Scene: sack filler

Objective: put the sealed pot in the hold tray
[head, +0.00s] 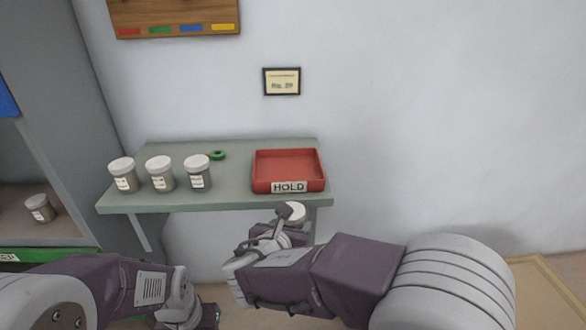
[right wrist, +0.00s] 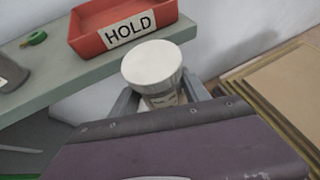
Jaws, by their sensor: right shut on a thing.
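A pot with a white lid (head: 294,212) is held in my right gripper (head: 282,224), just below the front edge of the shelf. In the right wrist view the pot (right wrist: 152,64) stands roughly upright between the jaws, lid up, its lower part hidden by my wrist. The red hold tray (head: 288,165) is empty and sits at the right end of the shelf, with a HOLD label on its front. It also shows at the top of the right wrist view (right wrist: 88,42). My left gripper (head: 205,316) is low at the bottom of the head view; its jaws are not clear.
Three lidded pots (head: 160,174) stand in a row on the left of the grey-green shelf (head: 228,192). Another pot (head: 40,208) is in the cabinet at left. Flat brown boards (right wrist: 284,92) are at the lower right.

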